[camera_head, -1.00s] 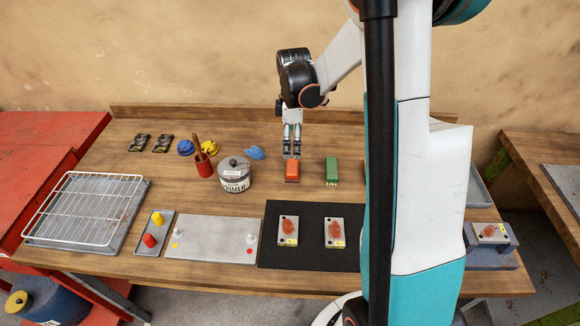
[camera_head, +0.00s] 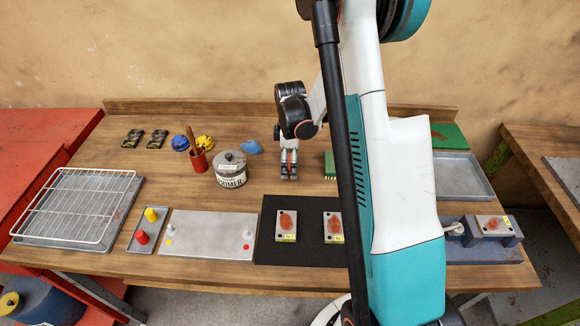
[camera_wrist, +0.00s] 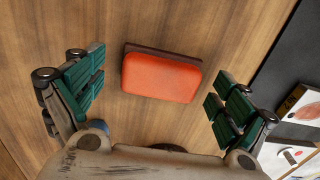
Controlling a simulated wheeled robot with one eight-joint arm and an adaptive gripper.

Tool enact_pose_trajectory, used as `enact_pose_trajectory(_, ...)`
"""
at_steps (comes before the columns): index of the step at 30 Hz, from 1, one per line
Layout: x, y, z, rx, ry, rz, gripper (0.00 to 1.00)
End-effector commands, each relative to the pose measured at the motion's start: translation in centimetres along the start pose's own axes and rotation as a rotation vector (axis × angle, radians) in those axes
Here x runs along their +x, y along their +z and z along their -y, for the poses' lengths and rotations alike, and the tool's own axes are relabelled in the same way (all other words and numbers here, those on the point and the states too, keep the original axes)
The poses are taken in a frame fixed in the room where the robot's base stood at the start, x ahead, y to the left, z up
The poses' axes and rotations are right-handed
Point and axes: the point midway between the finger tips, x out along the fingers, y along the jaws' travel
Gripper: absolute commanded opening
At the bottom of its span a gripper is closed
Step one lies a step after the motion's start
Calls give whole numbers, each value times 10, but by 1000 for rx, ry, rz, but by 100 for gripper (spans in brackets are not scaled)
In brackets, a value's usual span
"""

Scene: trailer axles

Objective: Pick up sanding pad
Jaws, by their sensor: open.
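The sanding pad is an orange block with a dark brown underside, and it lies on the wooden bench. In the wrist view the sanding pad (camera_wrist: 161,77) sits between the two green-padded fingers of my gripper (camera_wrist: 158,92), slightly toward the far side. Clear wood shows between the pad and each finger, so neither touches it. In the head view my gripper (camera_head: 289,175) points down over the pad's place, and the fingers hide nearly all of the pad. My gripper is open and empty.
A primer can (camera_head: 230,170) and a blue crumpled cloth (camera_head: 251,147) are to the left. A black mat (camera_head: 272,247) with two rusty plates lies in front. Bare wood surrounds the pad.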

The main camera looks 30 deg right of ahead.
Motion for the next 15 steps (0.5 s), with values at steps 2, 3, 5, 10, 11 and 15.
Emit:
enact_pose_trajectory(2,2,0,0,0,0,0,94)
enact_pose_trajectory(3,1,0,0,0,0,0,94)
enact_pose_trajectory(5,1,0,0,0,0,0,94)
enact_pose_trajectory(10,1,0,0,0,0,0,65)
enact_pose_trajectory(11,1,0,0,0,0,0,58)
enact_pose_trajectory(15,1,0,0,0,0,0,41)
